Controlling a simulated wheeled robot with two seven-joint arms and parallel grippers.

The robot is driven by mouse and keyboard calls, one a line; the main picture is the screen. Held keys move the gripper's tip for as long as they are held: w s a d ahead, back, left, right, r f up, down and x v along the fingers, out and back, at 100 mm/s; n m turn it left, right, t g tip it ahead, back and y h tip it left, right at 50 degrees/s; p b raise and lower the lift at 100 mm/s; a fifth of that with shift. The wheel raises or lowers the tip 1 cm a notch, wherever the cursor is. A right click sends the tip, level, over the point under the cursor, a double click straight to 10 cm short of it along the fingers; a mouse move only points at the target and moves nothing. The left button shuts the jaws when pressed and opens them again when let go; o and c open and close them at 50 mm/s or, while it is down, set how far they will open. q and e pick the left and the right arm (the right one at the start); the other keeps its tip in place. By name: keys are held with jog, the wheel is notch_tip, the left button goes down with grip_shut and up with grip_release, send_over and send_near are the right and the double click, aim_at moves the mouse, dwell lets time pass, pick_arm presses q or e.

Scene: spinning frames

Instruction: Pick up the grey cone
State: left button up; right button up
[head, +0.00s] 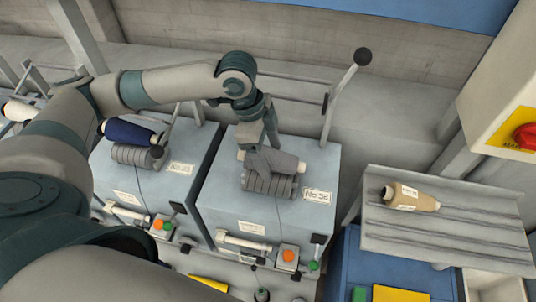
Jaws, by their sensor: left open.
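The grey cone (274,161) lies on its side on top of the grooved grey roller (269,184) of the machine marked No 36 (242,210). My left gripper (257,146) points down at the cone from behind it. Its jaws are open and right at the cone's back side. I cannot tell whether they touch it, and the fingertips are partly hidden. My right gripper does not show.
A dark blue cone (130,131) lies on the roller of the machine to the left. A tan cone (411,197) lies on a grey slotted shelf (450,231) at right. A lever with a black ball (363,56) rises behind the No 36 machine.

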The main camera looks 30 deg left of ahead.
aim_at(275, 154)
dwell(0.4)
pick_arm(q)
jog(key=c, duration=1.3)
jog(key=shift+r+b, duration=0.45)
jog(key=r+b, duration=0.1)
jog(key=r, duration=0.2)
jog(key=shift+d+b, duration=0.2)
jog(key=shift+b, duration=0.2)
jog(key=shift+s+d+r+b, duration=0.7)
jog(key=shift+d+r, duration=0.45)
jog(key=shift+d, duration=0.55)
jog(key=shift+s+d+r+b, duration=0.45)
jog(key=shift+s+d+r, duration=0.6)
jog(key=shift+d, duration=0.65)
jog(key=shift+s+d+r+b, duration=0.65)
jog(key=shift+d+r, duration=0.65)
jog(key=shift+d, duration=0.4)
